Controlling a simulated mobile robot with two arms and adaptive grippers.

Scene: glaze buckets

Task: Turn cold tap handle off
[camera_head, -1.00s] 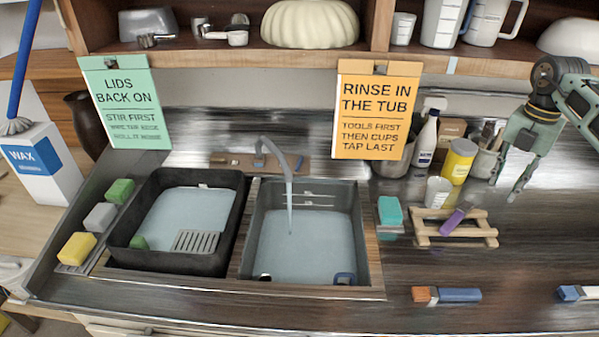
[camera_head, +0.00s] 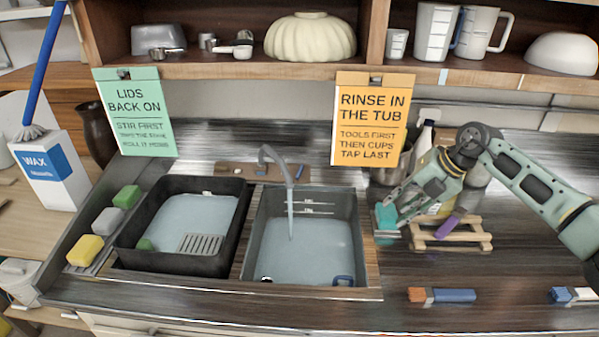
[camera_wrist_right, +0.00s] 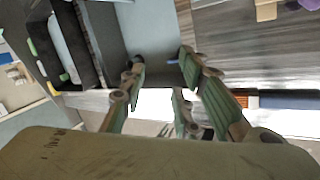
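The tap (camera_head: 276,160) stands at the back of the right-hand basin (camera_head: 345,262), and a stream of water falls from its spout into that basin. A small blue piece (camera_head: 299,172), which looks like the cold tap handle, is on the brown ledge just right of the tap. My left gripper is not in view.
A black tub (camera_head: 128,235) stands left of the basin. An orange sign (camera_head: 373,120) hangs from the shelf behind. Brushes (camera_head: 442,295) lie at the front right.

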